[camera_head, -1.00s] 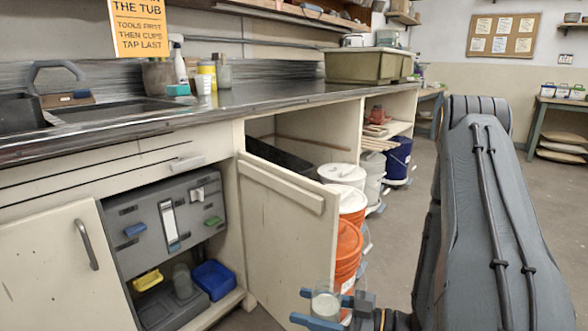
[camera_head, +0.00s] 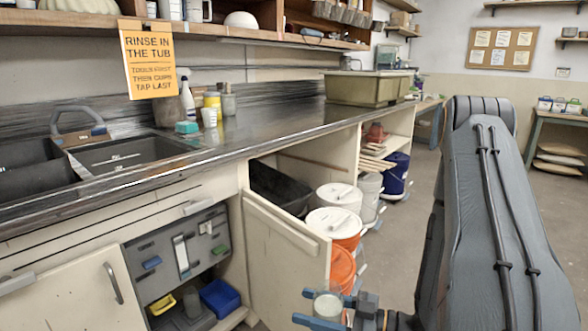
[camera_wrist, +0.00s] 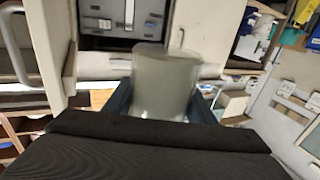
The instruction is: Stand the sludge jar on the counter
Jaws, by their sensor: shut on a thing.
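The sludge jar (camera_head: 328,304) is a clear jar with pale, cloudy grey-green contents. My gripper (camera_head: 322,309) is shut on it, with blue fingers on either side, low in front of the open cupboard door. In the wrist view the jar (camera_wrist: 165,85) stands between the fingers, its rim towards the top of the picture. The counter (camera_head: 270,120) is a dark, shiny top running from the sink to the back. The jar is in front of the counter and below its top, touching only my gripper as far as I see.
An open cupboard door (camera_head: 285,250) stands out beside the jar. Orange buckets (camera_head: 341,268) stand behind it.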

